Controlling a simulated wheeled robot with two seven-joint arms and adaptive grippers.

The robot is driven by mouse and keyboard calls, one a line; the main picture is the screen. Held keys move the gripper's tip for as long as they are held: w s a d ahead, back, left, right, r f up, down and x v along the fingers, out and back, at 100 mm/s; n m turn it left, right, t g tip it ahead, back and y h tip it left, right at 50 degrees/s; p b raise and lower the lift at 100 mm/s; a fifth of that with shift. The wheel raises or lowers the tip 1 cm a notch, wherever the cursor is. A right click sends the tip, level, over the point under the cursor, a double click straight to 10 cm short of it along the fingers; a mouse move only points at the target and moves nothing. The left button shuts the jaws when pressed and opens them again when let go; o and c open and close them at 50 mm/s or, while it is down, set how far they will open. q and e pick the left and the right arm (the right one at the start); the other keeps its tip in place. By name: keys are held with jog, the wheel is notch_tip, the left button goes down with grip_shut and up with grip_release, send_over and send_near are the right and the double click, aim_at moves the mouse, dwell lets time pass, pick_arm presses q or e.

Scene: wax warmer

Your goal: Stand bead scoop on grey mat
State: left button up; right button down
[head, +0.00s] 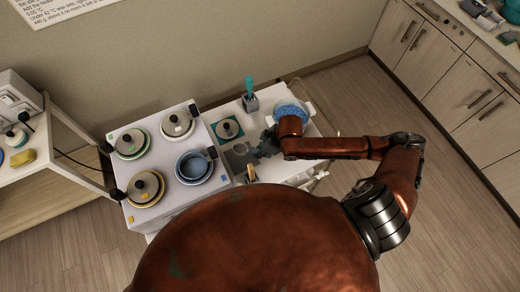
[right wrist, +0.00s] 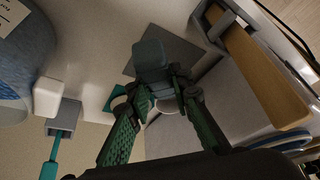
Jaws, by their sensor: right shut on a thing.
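The bead scoop (right wrist: 150,58), a grey-blue piece with a rounded block-like end, is between the fingertips of my right gripper (right wrist: 166,92) in the right wrist view. The gripper is shut on it. The grey mat (right wrist: 190,48) lies flat on the white top behind the scoop in that view, partly covered by it. I cannot tell whether the scoop touches the mat. In the head view my right gripper (head: 262,147) is low over the white cart, beside the mat (head: 238,160). The scoop is hard to make out there. My left gripper is not in view.
A grey holder (head: 251,103) with a teal-handled tool is behind. A lidded pot (head: 228,129) sits on a teal mat. The warmer (head: 158,150) with several pots is left.

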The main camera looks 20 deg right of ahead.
jog(key=shift+r, duration=0.1)
jog(key=shift+r+p, duration=0.1)
jog(key=shift+p, duration=0.5)
jog(key=shift+f+b, duration=1.15)
jog(key=shift+f, duration=1.85)
jog(key=shift+p, duration=0.55)
jog(key=shift+r+p, duration=0.1)
jog(key=shift+p, duration=0.45)
